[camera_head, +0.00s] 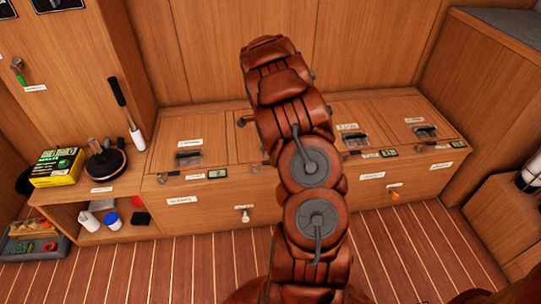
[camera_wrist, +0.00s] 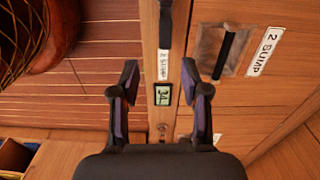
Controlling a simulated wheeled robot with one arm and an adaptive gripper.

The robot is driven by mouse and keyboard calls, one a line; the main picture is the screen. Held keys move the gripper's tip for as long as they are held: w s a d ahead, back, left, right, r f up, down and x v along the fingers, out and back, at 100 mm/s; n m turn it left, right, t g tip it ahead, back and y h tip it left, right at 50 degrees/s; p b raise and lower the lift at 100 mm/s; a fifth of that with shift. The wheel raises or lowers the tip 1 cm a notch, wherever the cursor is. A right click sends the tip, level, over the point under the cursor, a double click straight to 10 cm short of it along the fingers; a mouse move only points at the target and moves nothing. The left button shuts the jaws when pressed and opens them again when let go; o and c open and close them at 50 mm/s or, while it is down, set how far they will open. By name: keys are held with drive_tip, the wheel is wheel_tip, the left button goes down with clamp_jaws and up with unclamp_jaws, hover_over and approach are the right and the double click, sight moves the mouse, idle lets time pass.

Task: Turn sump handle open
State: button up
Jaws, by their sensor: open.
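My gripper (camera_wrist: 159,72) is open in the wrist view, its two dark fingers apart with nothing between them but the wood front behind. A narrow wood strip there carries a label reading 2 SUMP (camera_wrist: 163,65), a small display (camera_wrist: 162,95) showing 34, and a small round fitting (camera_wrist: 162,127) below it. A dark bar (camera_wrist: 166,22) lies along the strip above the label, its top end cut off; I cannot tell whether it is the sump handle. In the head view my arm hides the middle of the bench, and my gripper is not visible.
A panel with a black pull (camera_wrist: 224,52) and a second 2 SUMP label (camera_wrist: 265,52) is at right in the wrist view. In the head view, a white knob (camera_head: 243,214) and an orange one (camera_head: 394,195) sit on the bench front. The striped floor (camera_head: 180,270) before it looks clear.

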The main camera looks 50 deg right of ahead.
sight(263, 163)
drive_tip(key=shift+w+d+f, duration=0.1)
drive_tip(key=shift+d+f, duration=0.25)
drive_tip(key=shift+d, duration=0.1)
drive_tip(key=shift+f+b, duration=0.5)
drive_tip(key=shift+f, duration=3.35)
drive_tip(key=shift+c, duration=0.3)
clamp_jaws()
